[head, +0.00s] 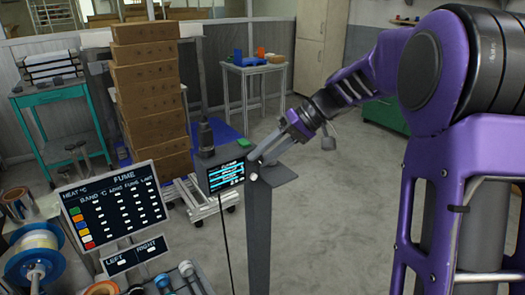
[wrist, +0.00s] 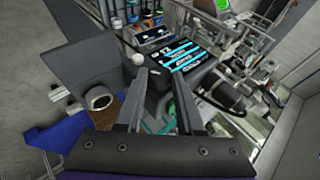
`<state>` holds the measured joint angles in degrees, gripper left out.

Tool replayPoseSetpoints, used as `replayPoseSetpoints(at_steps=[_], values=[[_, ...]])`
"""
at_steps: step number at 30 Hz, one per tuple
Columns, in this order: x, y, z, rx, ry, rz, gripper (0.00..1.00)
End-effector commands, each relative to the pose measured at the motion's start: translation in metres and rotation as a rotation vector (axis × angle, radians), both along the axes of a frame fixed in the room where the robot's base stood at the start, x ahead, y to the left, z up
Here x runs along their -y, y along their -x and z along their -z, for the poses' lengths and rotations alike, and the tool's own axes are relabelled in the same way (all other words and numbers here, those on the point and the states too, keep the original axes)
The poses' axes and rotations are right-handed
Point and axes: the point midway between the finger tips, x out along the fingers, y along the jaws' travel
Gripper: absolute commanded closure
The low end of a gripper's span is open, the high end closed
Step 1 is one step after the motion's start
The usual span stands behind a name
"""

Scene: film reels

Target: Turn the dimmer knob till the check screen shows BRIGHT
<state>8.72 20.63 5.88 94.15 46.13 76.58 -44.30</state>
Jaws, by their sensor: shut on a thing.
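The check screen (head: 226,175) is a small dark panel with light blue bars, on a grey post in the head view. It also shows in the wrist view (wrist: 182,52), tilted, its wording too small to read surely. My gripper (head: 257,158) reaches in from the right, just beside the screen. In the wrist view my gripper (wrist: 160,77) has its two fingers around a dark piece, the dimmer knob (wrist: 160,82), just below the screen. The fingers hide most of the knob, so its pointer and turn angle cannot be seen. A small white ball (wrist: 138,58) is beside the left fingertip.
A black board headed FUME (head: 113,207) stands at the front left above a bench with reels (head: 36,255). A stack of brown boxes (head: 146,90) stands behind the post. A teal trolley (head: 48,100) is at the left. Floor right of the post is clear.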

Motion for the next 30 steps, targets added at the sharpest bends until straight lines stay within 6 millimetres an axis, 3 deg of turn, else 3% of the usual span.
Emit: replayPoseSetpoints(at_steps=[15, 30], values=[[0.0042, -0.0031, 0.0063, -0.222, -0.329, 0.001, 1.00], [0.0040, -0.0029, 0.0079, -0.283, -0.417, -0.001, 1.00]])
